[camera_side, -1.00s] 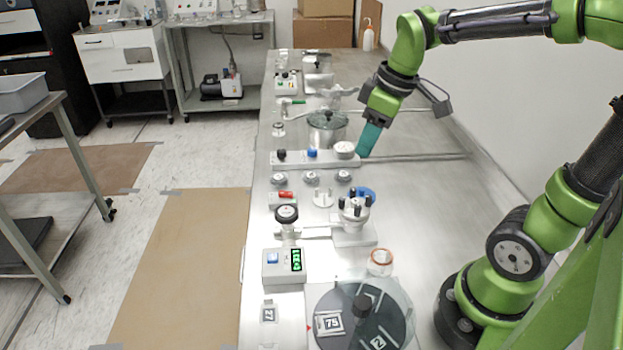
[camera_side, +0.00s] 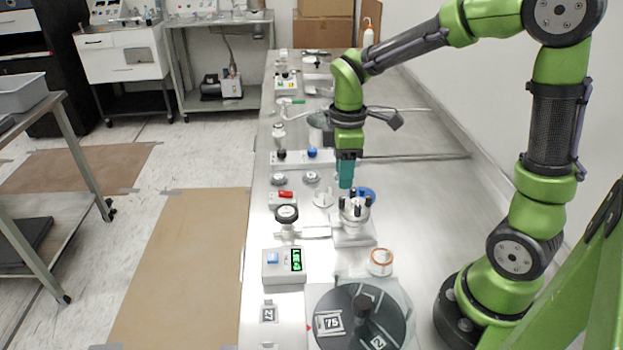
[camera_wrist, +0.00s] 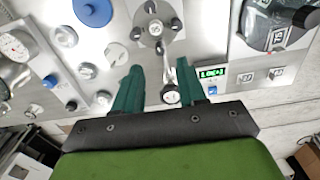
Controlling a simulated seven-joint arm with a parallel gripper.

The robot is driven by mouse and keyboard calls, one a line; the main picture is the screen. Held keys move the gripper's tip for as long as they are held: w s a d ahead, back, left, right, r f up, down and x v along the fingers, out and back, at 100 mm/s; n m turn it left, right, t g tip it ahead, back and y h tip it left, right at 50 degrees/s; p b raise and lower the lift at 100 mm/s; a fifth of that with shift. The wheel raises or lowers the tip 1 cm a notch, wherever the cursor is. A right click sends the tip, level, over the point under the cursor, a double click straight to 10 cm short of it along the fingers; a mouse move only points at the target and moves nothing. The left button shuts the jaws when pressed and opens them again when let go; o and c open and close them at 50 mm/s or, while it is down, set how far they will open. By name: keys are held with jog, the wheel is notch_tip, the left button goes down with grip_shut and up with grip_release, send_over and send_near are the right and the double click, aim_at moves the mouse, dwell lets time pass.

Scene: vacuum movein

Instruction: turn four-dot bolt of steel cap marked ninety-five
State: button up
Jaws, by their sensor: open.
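The steel cap (camera_side: 355,212) stands on a metal block in the middle of the bench, with several black-topped bolts around it. I cannot read a ninety-five mark or the bolts' dots. In the wrist view the cap (camera_wrist: 155,22) is at the top centre, ahead of the fingertips. My gripper (camera_side: 346,186) points down just above and behind the cap, and the side view does not show whether they touch. In the wrist view my gripper (camera_wrist: 160,66) has its teal fingers apart, with nothing held between them.
A blue ring (camera_side: 365,193) lies behind the cap. A copper-rimmed glass jar (camera_side: 381,262) and a glass-covered dark disc (camera_side: 361,312) are in front. Bare bench (camera_side: 440,240) lies to the right.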

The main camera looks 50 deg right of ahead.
aim_at(342, 197)
notch_tip(342, 197, down, 6)
jog(key=shift+f, duration=0.1)
jog(key=shift+c, duration=0.3)
grip_shut()
